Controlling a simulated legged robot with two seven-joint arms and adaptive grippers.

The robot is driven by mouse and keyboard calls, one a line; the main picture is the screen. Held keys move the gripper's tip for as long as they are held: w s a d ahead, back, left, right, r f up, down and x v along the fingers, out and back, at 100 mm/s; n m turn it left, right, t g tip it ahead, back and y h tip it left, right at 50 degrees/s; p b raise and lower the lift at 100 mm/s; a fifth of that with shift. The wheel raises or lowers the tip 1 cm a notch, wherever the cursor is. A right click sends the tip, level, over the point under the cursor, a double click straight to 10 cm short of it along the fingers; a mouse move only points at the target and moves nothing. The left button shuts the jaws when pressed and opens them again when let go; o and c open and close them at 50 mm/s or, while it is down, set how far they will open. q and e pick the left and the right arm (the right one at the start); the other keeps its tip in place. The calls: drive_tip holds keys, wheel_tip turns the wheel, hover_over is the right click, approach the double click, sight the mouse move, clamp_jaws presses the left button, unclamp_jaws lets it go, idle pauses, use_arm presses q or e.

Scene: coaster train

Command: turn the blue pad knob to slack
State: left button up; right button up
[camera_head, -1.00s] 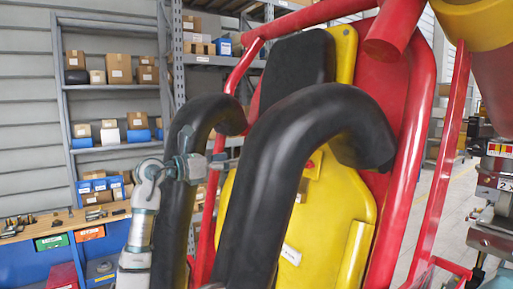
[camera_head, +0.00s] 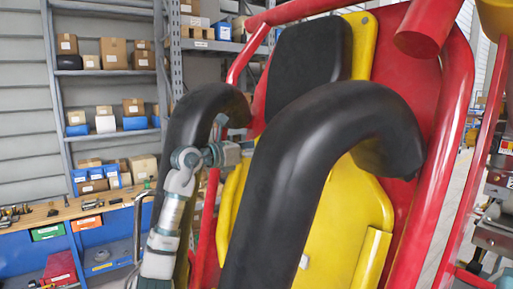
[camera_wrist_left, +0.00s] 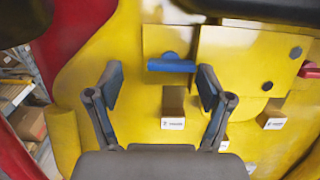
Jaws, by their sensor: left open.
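The blue pad knob (camera_wrist_left: 171,66) is a short blue bar lying level across a yellow plate (camera_wrist_left: 220,45), seen in the left wrist view. My left gripper (camera_wrist_left: 160,82) is open, its two fingers apart on either side below the knob, and nothing is between them. No contact with the knob shows. The knob is hidden in the head view. My right gripper is not in view.
A red knob (camera_wrist_left: 309,70) sits right of the blue one. Small labelled blocks (camera_wrist_left: 173,108) are below the plate. The yellow seat (camera_head: 350,215) has a red frame (camera_head: 455,110) around it. Shelves with boxes (camera_head: 113,52) and a workbench (camera_head: 70,211) stand at the left.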

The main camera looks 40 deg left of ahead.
use_arm(q)
drive_tip(key=shift+w+d, duration=0.2)
drive_tip(key=shift+d, duration=0.1)
drive_tip(key=shift+c, duration=1)
drive_tip(key=shift+w+d, duration=0.15)
drive_tip(key=shift+d, duration=0.2)
drive_tip(key=c, duration=0.4)
drive_tip(key=shift+d, duration=0.25)
drive_tip(key=c, duration=0.6)
drive_tip(key=shift+o, duration=0.2)
drive_tip(key=shift+a, duration=0.2)
